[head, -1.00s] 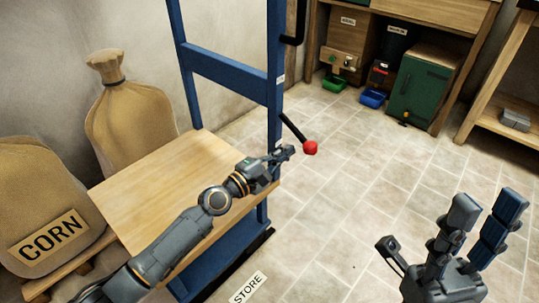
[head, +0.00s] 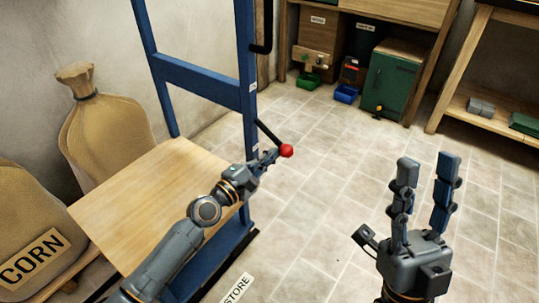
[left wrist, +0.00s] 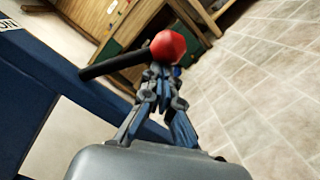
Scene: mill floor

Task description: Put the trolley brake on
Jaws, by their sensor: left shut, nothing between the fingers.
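The trolley has a blue frame (head: 200,77) and a wooden deck (head: 130,200). My right gripper (head: 429,160) is open and empty, away from the trolley.
Sacks, one labelled CORN (head: 32,258), stand left of the trolley. A floor label reading STORE (head: 236,288) lies by its base. A bench with a green cabinet (head: 392,85) is at the back, and a wooden shelf (head: 490,122) at the right. The tiled floor between is clear.

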